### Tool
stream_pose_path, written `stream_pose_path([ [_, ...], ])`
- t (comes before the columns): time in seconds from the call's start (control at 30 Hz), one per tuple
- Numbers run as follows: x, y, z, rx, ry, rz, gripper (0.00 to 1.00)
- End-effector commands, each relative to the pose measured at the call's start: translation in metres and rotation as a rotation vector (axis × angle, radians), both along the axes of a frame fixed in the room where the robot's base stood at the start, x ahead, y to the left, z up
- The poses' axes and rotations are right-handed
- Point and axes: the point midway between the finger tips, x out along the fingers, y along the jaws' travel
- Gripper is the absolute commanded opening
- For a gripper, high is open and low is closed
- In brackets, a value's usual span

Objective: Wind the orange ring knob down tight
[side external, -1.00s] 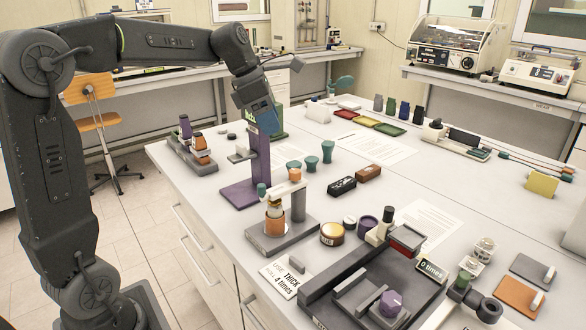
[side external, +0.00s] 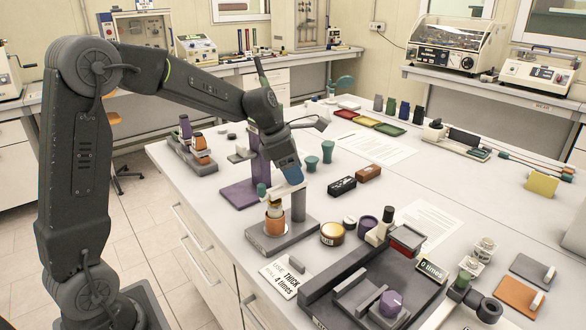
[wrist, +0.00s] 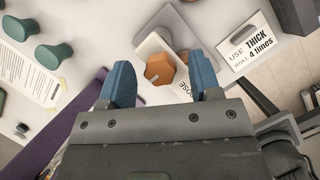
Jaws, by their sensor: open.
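An orange faceted knob (wrist: 160,68) shows in the wrist view, in the gap between my two blue fingertips. It sits on a pale arm of a small grey stand, which also shows in the side view (side external: 297,235). In the side view my gripper (side external: 293,180) is over the top of this stand and hides the knob. My gripper also shows in the wrist view (wrist: 162,82), open, with a finger on each side of the knob. I cannot tell whether the fingers touch it.
A purple stand (side external: 240,193) is close behind on the left. Green cups (side external: 312,164) stand behind my gripper. A card reading "USE THICK ROLL 4 times" (side external: 286,278) lies in front. A round amber-lidded jar (side external: 332,233) is at the right.

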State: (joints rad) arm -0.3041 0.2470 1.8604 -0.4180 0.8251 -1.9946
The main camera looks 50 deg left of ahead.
Motion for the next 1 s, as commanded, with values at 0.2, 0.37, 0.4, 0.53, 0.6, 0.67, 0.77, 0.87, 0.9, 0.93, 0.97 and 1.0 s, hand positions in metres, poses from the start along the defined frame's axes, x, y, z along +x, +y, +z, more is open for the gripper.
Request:
stream_pose_path([
  [0.2,-0.0001,-0.0001,0.0001,0.000,0.000,0.000,0.53],
  [0.37,-0.0002,0.0000,0.0003,0.000,0.000,0.000,0.38],
  [0.4,-0.0001,0.0001,0.0004,0.000,0.000,0.000,0.34],
  [0.53,-0.0002,0.0000,0.0005,0.000,0.000,0.000,0.21],
  [0.6,-0.0002,0.0001,0.0005,0.000,0.000,0.000,0.15],
  [0.67,-0.0001,0.0001,0.0005,0.000,0.000,0.000,0.09],
  [0.77,-0.0001,0.0001,0.0006,0.000,0.000,-0.002,0.09],
  [0.87,-0.0001,0.0002,0.0006,0.000,0.000,-0.012,0.09],
  [0.9,0.0000,0.0002,0.0006,0.000,0.000,-0.019,0.09],
  [0.93,0.0001,0.0003,0.0005,0.000,0.000,-0.027,0.09],
  [0.97,0.0001,0.0004,0.0005,0.001,0.000,-0.035,0.09],
  [1.0,0.0002,0.0005,0.0005,0.000,0.000,-0.051,0.09],
])
